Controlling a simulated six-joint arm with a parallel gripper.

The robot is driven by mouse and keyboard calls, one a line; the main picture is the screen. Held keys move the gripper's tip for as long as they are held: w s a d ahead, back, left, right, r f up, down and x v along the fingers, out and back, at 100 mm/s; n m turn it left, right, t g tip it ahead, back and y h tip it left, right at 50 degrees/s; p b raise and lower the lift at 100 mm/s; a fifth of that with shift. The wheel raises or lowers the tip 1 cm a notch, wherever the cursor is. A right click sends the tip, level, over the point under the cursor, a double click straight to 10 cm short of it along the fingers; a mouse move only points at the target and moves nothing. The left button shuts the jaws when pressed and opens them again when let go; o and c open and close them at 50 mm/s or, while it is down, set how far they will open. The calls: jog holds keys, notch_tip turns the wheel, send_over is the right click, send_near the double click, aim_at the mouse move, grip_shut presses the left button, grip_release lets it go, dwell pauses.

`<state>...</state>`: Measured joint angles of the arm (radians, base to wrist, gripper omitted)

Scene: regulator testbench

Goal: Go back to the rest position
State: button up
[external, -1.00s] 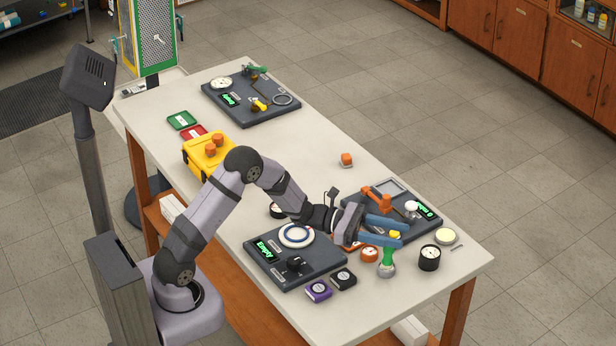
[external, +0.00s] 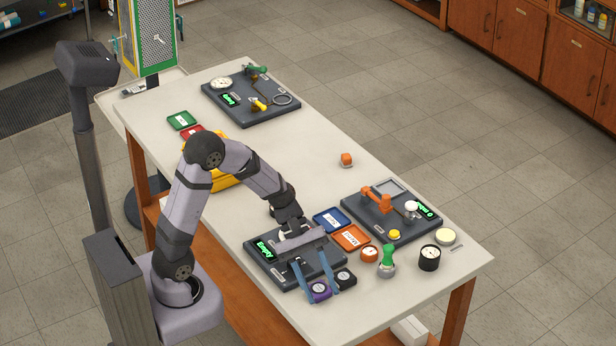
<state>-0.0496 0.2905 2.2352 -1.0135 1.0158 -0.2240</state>
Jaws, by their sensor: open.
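My gripper (external: 318,292) is open, with its two blue fingers spread and pointing down toward the front edge of the table. It is over the near dark test board (external: 263,269), which shows a green "Empty" display. Nothing is seen between the fingers. My gripper body hides most of the round white-and-blue plate on that board.
A second board (external: 380,227) with an orange arm-like fixture is at right. Blue (external: 331,220) and orange (external: 351,238) trays lie between the boards. A green-handled item (external: 387,258) and black gauge (external: 429,257) stand at the front right. The table's middle (external: 300,160) is mostly clear.

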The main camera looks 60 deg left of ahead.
jog(key=s+a+m+y, duration=0.1)
jog(key=s+a+m, duration=0.1)
jog(key=s+a+f+m+y, duration=0.1)
jog(key=s+a+m+y, duration=0.1)
jog(key=s+a, duration=0.1)
jog(key=s+a+m+y+p, duration=0.1)
jog(key=s+a+m+y, duration=0.1)
jog(key=a, duration=0.1)
jog(key=shift+s+a+f+g, duration=0.25)
jog(key=shift+f+g, duration=0.05)
jog(key=shift+g, duration=0.1)
jog(key=s+a+m+t+y, duration=0.1)
jog(key=a+m+y, duration=0.3)
jog(key=a, duration=0.4)
jog(key=shift+s+m+p, duration=0.3)
jog(key=shift+s+m, duration=0.2)
jog(key=shift+m, duration=0.3)
jog(key=shift+r, duration=0.1)
